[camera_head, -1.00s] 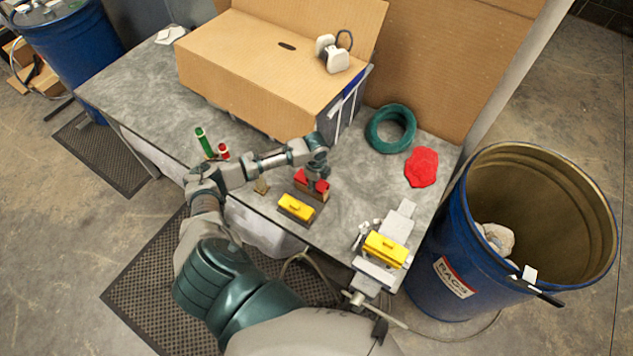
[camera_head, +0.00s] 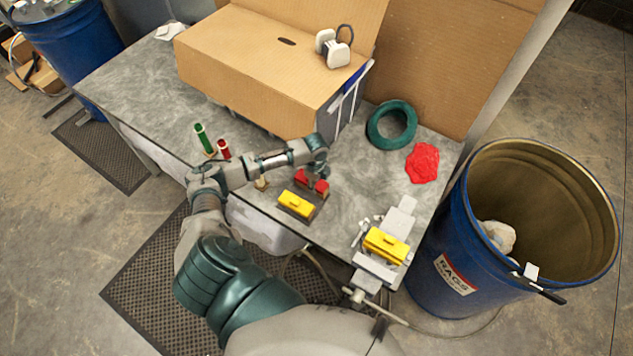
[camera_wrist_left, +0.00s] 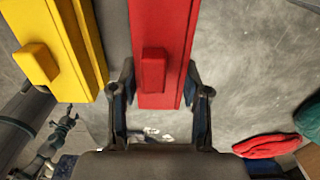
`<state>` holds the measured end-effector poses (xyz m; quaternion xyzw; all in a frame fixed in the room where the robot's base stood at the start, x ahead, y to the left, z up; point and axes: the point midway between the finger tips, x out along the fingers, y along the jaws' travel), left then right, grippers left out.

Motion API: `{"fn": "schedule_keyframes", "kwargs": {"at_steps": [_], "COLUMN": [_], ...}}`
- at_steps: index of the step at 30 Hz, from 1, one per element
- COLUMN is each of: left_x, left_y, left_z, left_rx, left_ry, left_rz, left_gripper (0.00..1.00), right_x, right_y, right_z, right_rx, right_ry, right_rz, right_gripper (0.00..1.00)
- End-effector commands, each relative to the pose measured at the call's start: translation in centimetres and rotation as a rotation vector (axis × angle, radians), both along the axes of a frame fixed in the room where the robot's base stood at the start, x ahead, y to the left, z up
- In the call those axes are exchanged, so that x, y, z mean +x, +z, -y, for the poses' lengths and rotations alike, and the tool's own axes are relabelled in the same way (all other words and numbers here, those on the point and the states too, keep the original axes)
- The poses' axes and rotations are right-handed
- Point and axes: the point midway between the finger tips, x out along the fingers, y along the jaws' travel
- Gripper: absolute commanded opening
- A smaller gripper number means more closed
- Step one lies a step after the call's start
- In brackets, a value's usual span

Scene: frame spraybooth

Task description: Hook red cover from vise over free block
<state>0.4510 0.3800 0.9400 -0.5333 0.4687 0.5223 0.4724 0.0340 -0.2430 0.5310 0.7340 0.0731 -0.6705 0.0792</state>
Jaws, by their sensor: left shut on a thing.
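The red cover (camera_head: 321,187) is at a block position near the middle of the table's front side, right behind a yellow cover (camera_head: 296,205). My left gripper (camera_head: 312,178) reaches it from above and partly hides it. In the left wrist view the fingers (camera_wrist_left: 160,72) are closed on both sides of the red cover (camera_wrist_left: 160,35), with the yellow cover (camera_wrist_left: 65,45) parallel on the left. Whether the red cover rests fully on the block beneath is hard to tell. The vise (camera_head: 376,271) at the front right carries another yellow cover (camera_head: 386,246). My right gripper is out of view.
A large cardboard box (camera_head: 262,65) fills the back of the table. A teal ring (camera_head: 391,141) and a red cloth (camera_head: 423,163) lie at the right. Green (camera_head: 203,138) and red (camera_head: 223,149) cylinders stand left of my forearm. A blue drum (camera_head: 450,255) stands beyond the right edge.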

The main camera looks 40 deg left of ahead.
Motion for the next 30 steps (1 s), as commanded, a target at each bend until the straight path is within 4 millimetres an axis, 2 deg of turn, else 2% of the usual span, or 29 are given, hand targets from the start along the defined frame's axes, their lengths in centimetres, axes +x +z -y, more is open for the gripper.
{"fn": "schedule_keyframes", "kwargs": {"at_steps": [14, 15, 18, 26, 30], "left_x": [0.00, 0.00, 0.00, 0.00, 0.05], "left_y": [-0.58, -0.57, -0.57, -0.58, 0.12], "left_z": [0.02, 0.02, 0.02, 0.02, -0.03], "left_rx": [0.000, 0.000, 0.000, 0.000, 0.000], "left_ry": [0.000, 0.000, 0.000, 0.000, 0.000], "left_rz": [0.000, 0.000, 0.000, 0.000, 0.001], "left_gripper": [0.00, 0.51, 0.76, 0.76, 0.76], "right_x": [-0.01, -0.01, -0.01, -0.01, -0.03], "right_y": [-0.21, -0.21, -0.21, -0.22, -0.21], "right_z": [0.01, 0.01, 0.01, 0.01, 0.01], "right_rx": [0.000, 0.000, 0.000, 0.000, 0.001], "right_ry": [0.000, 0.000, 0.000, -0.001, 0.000], "right_rz": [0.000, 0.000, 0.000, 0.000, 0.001], "right_gripper": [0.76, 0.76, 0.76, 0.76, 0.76]}}
